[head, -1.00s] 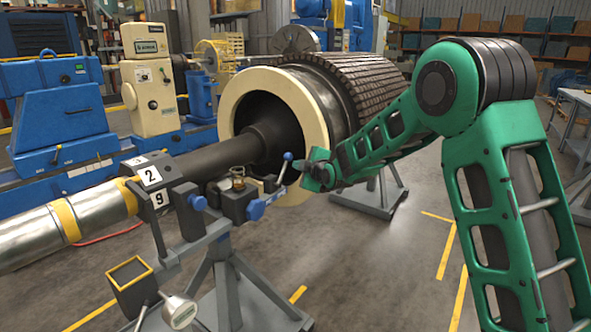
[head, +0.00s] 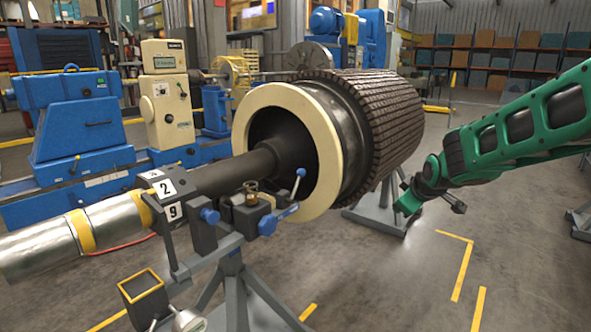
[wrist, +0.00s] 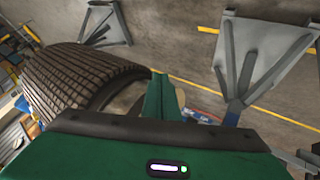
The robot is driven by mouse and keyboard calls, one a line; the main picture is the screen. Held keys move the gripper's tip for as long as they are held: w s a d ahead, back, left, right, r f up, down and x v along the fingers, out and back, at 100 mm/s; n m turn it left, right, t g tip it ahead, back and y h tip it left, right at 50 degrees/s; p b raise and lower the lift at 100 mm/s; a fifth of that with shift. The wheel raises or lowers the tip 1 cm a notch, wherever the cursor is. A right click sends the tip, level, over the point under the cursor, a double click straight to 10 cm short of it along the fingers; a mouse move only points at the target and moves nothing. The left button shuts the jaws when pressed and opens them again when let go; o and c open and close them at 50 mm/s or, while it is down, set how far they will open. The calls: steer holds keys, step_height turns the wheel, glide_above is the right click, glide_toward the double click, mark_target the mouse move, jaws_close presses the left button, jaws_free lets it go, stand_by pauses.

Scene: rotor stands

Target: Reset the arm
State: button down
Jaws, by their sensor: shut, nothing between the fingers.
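My green arm reaches in from the right edge of the head view. My gripper (head: 404,208) hangs at its end, right of the rotor (head: 385,115) and clear of the stand's blue-handled clamp. It is shut and empty. The rotor has a dark ribbed drum, a cream end ring (head: 330,150) and a dark shaft, and it lies across its stands. In the wrist view, the gripper's green body fills the bottom, and the rotor's ribbed drum (wrist: 70,80) shows at the left.
The near stand (head: 232,290) carries number plates 2 and 9, a small brass cup (head: 251,190), a blue-handled clamp (head: 275,222) and an open-topped box (head: 143,290). Blue machines stand behind at the left. The floor at the right has yellow lines and is mostly clear.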

steer(key=s+d+f+m+g, duration=0.1)
steer(key=s+d+m+g, duration=0.2)
steer(key=s, duration=0.7)
steer(key=s+d+f+m+g+h, duration=0.1)
steer(key=s+d+m, duration=0.35)
steer(key=s, duration=0.65)
steer(key=s+d+f+m+g, duration=0.1)
steer(key=s+d+m+g, duration=0.3)
steer(key=s, duration=0.6)
steer(key=s+f+m+g+y, duration=0.1)
steer(key=s+m, duration=0.2)
steer(key=s, duration=1)
steer(key=shift+s+a, duration=0.3)
steer(key=shift+a, duration=0.1)
